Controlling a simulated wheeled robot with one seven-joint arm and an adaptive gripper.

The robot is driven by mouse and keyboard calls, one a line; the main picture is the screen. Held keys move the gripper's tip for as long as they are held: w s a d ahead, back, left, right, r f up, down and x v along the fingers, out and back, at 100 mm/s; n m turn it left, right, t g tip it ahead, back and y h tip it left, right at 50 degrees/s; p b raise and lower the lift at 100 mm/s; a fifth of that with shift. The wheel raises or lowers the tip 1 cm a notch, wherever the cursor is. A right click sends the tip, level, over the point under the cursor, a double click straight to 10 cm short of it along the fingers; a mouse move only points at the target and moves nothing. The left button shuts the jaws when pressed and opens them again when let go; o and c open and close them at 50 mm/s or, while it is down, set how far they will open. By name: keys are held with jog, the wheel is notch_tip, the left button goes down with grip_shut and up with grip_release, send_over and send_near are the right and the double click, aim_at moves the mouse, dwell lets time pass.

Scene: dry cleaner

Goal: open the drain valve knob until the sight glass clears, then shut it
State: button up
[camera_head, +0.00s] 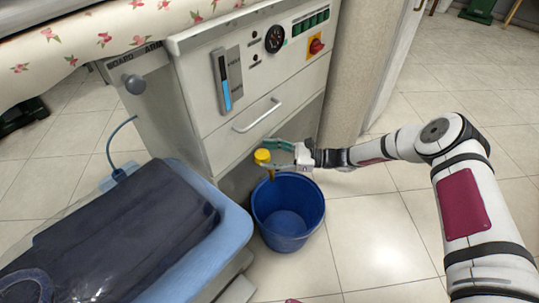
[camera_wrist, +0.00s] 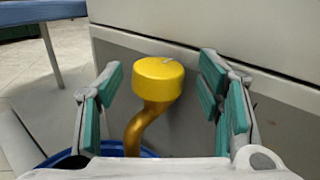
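The yellow drain valve knob (camera_head: 262,156) sits on a brass pipe below the cabinet, above a blue bucket (camera_head: 273,240). In the wrist view the knob (camera_wrist: 158,78) has a pale mark on its top and stands between my gripper's fingers. My gripper (camera_head: 275,153) is open, with a visible gap between each green-padded finger and the knob in the wrist view (camera_wrist: 158,92). The sight glass (camera_head: 227,92) is on the cabinet front, with bright blue in its lower part and a darker upper part. The bucket's visible inside looks empty.
A grey drawer front with a handle (camera_head: 257,115) is above the knob. A blue-edged pressing board (camera_head: 232,230) stands left of the bucket.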

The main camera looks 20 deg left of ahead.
jog(key=v, duration=1.2)
jog(key=shift+r, duration=0.1)
